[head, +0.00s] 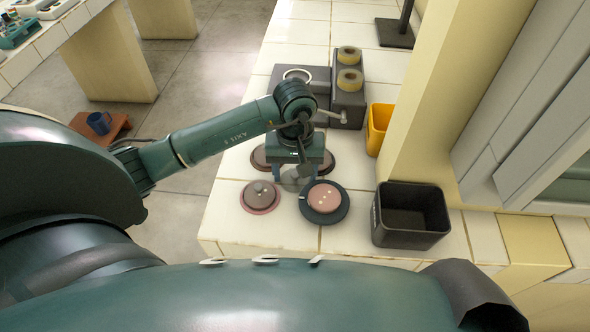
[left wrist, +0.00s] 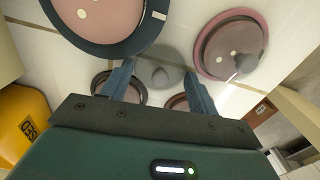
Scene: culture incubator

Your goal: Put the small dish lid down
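My left gripper (head: 295,180) points down over the tiled counter, among the dishes. A small grey round lid with a centre knob (left wrist: 161,73) sits between its fingertips, which appear to touch the rim on both sides; it also shows in the head view (head: 291,181). Whether the lid's underside touches the counter is unclear. A pinkish dish with a pink rim (head: 260,195) lies at front left of the gripper. A pinkish dish on a wide dark ring (head: 324,198) lies at front right. Two more dishes lie behind, partly hidden by the gripper. My right gripper is out of view.
A black open bin (head: 409,218) and a yellow bin (head: 378,128) stand to the right, near a cream post. A dark grey device with yellowish rolls (head: 347,98) stands behind the gripper. Bare tiles (head: 225,215) show toward the counter's front left edge.

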